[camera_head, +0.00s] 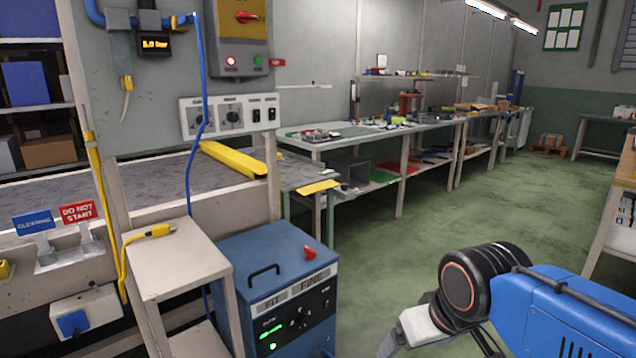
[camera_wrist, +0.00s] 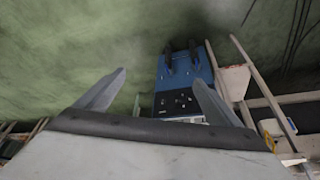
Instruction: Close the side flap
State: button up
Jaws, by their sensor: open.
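A flat grey plate (camera_head: 308,176) with a yellow strip (camera_head: 318,187) on its edge juts out level past the right end of the conveyor and looks like the side flap, standing open. I cannot make it out in the wrist view. A thick yellow bar (camera_head: 235,158) lies slanted on the conveyor bed beside the post. My gripper (camera_wrist: 158,77) is open and empty in the wrist view, its two grey fingers wide apart. In the head view my arm is at the lower right, well apart from the plate, and the fingertips are not clearly seen.
A blue cabinet (camera_head: 275,290) with a handle and red knob stands before the conveyor, beside a small beige stand (camera_head: 175,262). The cabinet also shows in the wrist view (camera_wrist: 183,100). A workbench (camera_head: 395,131) runs along the wall behind. The green floor (camera_head: 420,220) is clear.

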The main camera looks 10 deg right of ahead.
aim_at(309, 189)
jog(key=i+l+u, duration=0.1)
jog(key=i+l, duration=0.15)
jog(key=i+l+u, duration=0.1)
jog(key=l, duration=0.4)
jog(key=i+l+u, duration=0.1)
jog(key=i+l, duration=0.2)
jog(key=i+l+u, duration=0.1)
jog(key=l, duration=0.4)
jog(key=i+l+u, duration=0.1)
jog(key=i+l, duration=0.2)
jog(key=l, duration=0.15)
jog(key=i+l+u, duration=0.1)
jog(key=l, duration=0.35)
jog(key=i+l+u, duration=0.15)
jog(key=l, duration=0.3)
jog(key=i+l+u, duration=0.1)
jog(key=l, duration=0.4)
jog(key=l+z, duration=0.2)
jog(key=l, duration=0.2)
jog(key=i+l+z, duration=0.25)
jog(key=k+l, duration=0.1)
jog(key=l, duration=0.05)
